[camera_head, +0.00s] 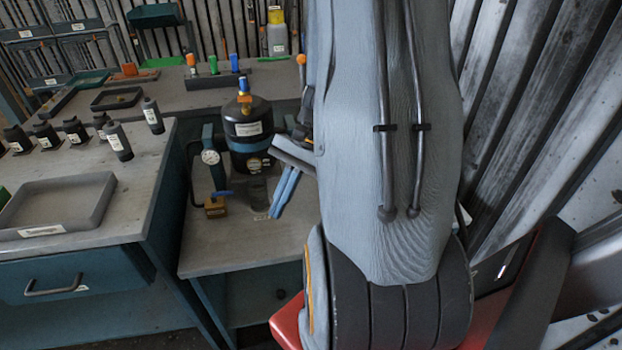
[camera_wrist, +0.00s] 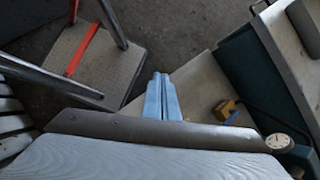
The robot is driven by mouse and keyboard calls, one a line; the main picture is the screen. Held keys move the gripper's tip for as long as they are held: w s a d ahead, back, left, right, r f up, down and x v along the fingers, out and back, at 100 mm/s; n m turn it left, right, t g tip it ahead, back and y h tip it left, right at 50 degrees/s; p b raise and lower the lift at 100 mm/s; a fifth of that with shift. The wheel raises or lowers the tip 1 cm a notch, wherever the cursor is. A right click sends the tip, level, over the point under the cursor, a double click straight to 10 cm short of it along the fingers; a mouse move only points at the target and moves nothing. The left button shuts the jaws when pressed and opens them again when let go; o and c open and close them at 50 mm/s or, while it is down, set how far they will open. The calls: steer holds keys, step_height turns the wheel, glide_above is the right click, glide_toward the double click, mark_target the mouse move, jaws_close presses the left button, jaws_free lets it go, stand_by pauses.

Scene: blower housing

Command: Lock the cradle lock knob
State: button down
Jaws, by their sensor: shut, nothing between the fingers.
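A black vessel (camera_head: 248,128) with a blue band stands upright in a cradle on the bench, with a brass and blue fitting on top. I cannot tell for certain which part is the cradle lock knob; small round parts show low on the cradle's front (camera_head: 254,164). My gripper (camera_head: 277,212) points down in front and to the right of the vessel, over the bench top. Its blue fingers are together with nothing between them, and they also show in the wrist view (camera_wrist: 160,78). The vessel and the knob cannot be made out in the wrist view.
A gauge (camera_head: 210,157) on a teal stand and a brass block (camera_head: 215,207) with a blue handle are left of the vessel. The gauge also shows in the wrist view (camera_wrist: 278,141). A grey tray (camera_head: 58,205) lies on the left bench. My arm hides the bench's right side.

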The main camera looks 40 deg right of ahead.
steer(key=s+d+f+m+t+b, duration=0.1)
steer(key=d+f+m+t, duration=0.2)
steer(key=d+m+t, duration=0.4)
steer(key=s+d+f+m+t+b, duration=0.1)
steer(key=d+m+t, duration=0.6)
steer(key=d, duration=1.1)
step_height(320, 180, down, 2)
steer(key=m+b, duration=0.1)
steer(key=m, duration=0.1)
steer(key=shift+s+d+f+m+t+h+b, duration=0.2)
steer(key=shift+s+d+m+t+h+b, duration=0.1)
steer(key=shift+m, duration=0.1)
steer(key=p+x, duration=0.3)
steer(key=x, duration=1.1)
steer(key=shift+a+p, duration=0.15)
steer(key=shift+p, duration=0.2)
